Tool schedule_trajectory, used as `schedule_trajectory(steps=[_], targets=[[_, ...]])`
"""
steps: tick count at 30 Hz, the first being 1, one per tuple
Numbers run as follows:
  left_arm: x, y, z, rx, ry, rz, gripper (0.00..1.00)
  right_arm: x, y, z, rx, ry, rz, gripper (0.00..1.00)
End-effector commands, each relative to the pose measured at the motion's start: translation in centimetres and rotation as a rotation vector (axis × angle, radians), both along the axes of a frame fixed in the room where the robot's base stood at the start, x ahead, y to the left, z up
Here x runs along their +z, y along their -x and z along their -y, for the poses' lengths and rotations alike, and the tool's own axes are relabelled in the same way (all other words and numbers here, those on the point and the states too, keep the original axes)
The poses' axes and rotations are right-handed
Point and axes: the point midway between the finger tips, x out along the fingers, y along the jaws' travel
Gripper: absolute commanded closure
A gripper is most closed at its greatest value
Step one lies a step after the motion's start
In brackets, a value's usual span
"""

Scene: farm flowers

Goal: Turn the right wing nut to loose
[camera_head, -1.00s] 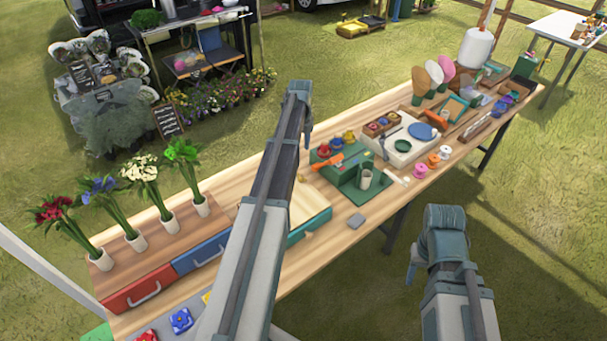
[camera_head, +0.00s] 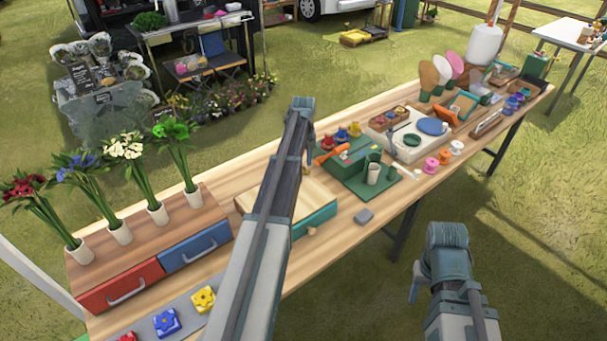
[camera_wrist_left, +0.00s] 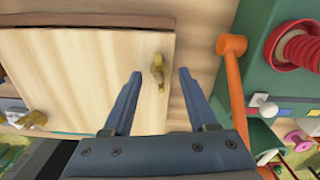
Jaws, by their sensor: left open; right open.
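A wooden press board (camera_wrist_left: 85,75) fills the left of the left wrist view, and its box (camera_head: 322,190) shows in the head view. A brass wing nut (camera_wrist_left: 158,66) stands near the board's right edge. A second brass fitting (camera_wrist_left: 36,118) is at the lower left, partly cut by clutter. My left gripper (camera_wrist_left: 159,76) is open, its fingers on either side of the right nut in the picture; contact is not visible. In the head view my left arm (camera_head: 285,170) hides part of the box. My right gripper (camera_head: 414,285) is open and empty, off the table's front.
An orange-handled tool (camera_wrist_left: 232,85) lies close to the right finger, beside a green box (camera_wrist_left: 270,60) with a red spool. Flower vases (camera_head: 158,212) stand on the left drawer unit. Lawn in front of the table is free.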

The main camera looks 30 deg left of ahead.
Motion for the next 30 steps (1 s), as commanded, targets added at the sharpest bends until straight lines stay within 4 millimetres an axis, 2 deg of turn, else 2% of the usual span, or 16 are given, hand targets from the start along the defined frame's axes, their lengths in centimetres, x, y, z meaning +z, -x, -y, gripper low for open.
schedule_trajectory(steps=[1,3,12,14,22,30], targets=[[-0.93,0.0,0.0,0.0,0.0,0.0,0.42,-0.93,0.0,0.0,0.0,0.0,0.0,0.5],[-1.2,0.0,0.0,0.0,0.0,0.0,0.42,-1.2,0.0,0.0,0.0,0.0,0.0,0.5],[-1.15,0.0,0.0,0.0,0.0,0.0,0.42,-1.15,0.0,0.0,0.0,0.0,0.0,0.5],[-1.15,0.0,0.0,0.0,0.0,0.0,0.51,-1.15,0.0,0.0,0.0,0.0,0.0,0.5],[-1.15,0.0,0.0,0.0,0.0,0.0,0.99,-1.16,0.0,0.0,0.0,0.0,0.0,0.5],[-1.16,0.0,0.0,0.003,0.0,0.0,1.0,-1.16,0.0,0.0,0.0,0.0,0.0,0.5]])
